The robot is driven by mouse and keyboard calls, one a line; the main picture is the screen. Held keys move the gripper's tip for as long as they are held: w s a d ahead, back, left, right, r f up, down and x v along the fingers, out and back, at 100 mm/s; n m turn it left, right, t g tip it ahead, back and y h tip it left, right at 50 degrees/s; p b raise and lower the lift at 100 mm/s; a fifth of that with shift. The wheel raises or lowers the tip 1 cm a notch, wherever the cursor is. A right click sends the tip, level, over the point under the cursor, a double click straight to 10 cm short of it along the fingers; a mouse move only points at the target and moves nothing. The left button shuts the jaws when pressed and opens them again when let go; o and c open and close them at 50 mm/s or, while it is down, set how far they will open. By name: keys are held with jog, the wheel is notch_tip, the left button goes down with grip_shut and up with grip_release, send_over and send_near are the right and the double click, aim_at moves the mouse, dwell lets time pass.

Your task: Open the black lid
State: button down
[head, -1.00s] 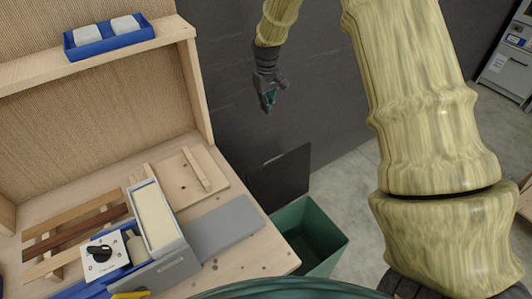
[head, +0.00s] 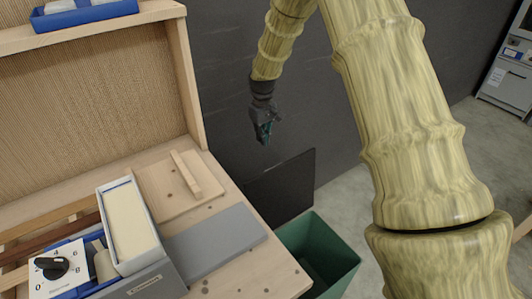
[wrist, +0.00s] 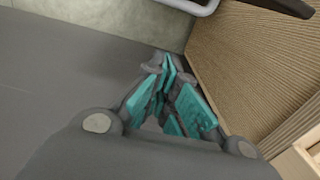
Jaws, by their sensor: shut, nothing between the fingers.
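The black lid (head: 281,187) is a flat dark panel standing upright, tilted up at the back edge of the green bin (head: 335,262). The bin's top is uncovered and I see into it. My gripper (head: 263,132) hangs in the air above the lid and a little to its left, in front of the dark wall, apart from the lid. Its teal-padded fingers are shut and empty; they also show in the wrist view (wrist: 168,80). The lid is not clearly seen in the wrist view.
A wooden workbench (head: 240,270) at left holds a grey flat plate (head: 215,242), a box with a cream block (head: 128,222) and a dial panel (head: 55,268). A blue tray (head: 85,14) sits on the shelf above. Grey floor is open at right.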

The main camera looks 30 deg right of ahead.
jog(key=s+f+p, duration=0.3)
jog(key=f, duration=0.5)
jog(key=shift+s+d+f, duration=0.15)
jog(key=shift+s+d, duration=0.1)
jog(key=shift+s, duration=0.15)
dwell(0.3)
jog(key=shift+s, duration=0.1)
